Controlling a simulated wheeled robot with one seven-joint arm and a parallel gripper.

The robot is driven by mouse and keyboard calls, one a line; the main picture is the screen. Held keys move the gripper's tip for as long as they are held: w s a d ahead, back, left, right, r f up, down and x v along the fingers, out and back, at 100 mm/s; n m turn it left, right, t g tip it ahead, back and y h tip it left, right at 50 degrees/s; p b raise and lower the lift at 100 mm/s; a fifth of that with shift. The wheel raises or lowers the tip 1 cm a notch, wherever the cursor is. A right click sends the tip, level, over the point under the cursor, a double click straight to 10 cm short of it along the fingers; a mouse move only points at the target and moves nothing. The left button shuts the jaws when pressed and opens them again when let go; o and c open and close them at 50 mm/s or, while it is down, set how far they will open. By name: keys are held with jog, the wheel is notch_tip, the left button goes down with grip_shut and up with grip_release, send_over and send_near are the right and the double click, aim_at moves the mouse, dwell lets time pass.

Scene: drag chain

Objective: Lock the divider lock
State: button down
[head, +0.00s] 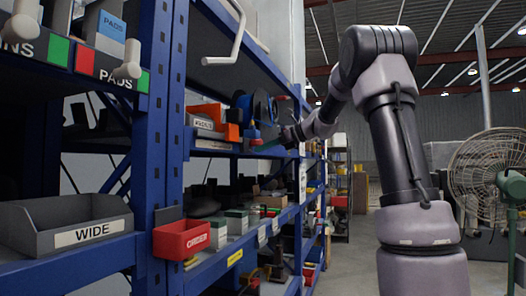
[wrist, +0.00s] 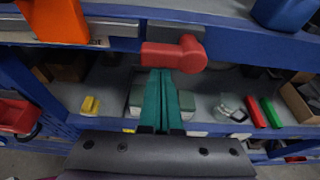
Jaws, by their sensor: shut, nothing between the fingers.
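A red handle with a rounded knob end (wrist: 175,55) lies across the front of the blue shelf in the wrist view. I take it to be the divider lock, but no label on it is readable. It also shows as a small red piece (head: 254,133) at the shelf edge in the head view. My gripper (wrist: 163,73) has its two teal fingers together and empty. The fingertips are just at the lower edge of the red handle; I cannot tell if they touch it. In the head view my gripper (head: 266,145) is small and partly hidden at the shelf front.
Blue shelving (head: 163,110) runs along the left. An orange bin (wrist: 57,18) is beside the red handle. Below are small boxes and a yellow piece (wrist: 90,105). A red bin (head: 182,238) juts from a lower shelf. A fan (head: 490,175) stands right; the aisle between is open.

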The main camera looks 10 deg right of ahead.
jog(key=shift+s+r+m+g, duration=0.15)
jog(key=shift+r+m+g, duration=0.25)
jog(key=shift+m, duration=0.4)
dwell(0.4)
notch_tip(320, 180, up, 2)
jog(key=m+g+y, duration=0.1)
jog(key=m, duration=0.1)
jog(key=m+g+y, duration=0.1)
jog(key=m, duration=0.1)
jog(key=shift+m, duration=0.3)
jog(key=m+y, duration=0.1)
jog(key=m, duration=0.1)
jog(key=w+r+m+y, duration=0.1)
jog(key=m, duration=0.1)
jog(key=d+r+m+y, duration=0.1)
jog(key=m, duration=0.2)
jog(key=shift+w+r+g, duration=0.25)
jog(key=shift+g, duration=0.05)
dwell(0.6)
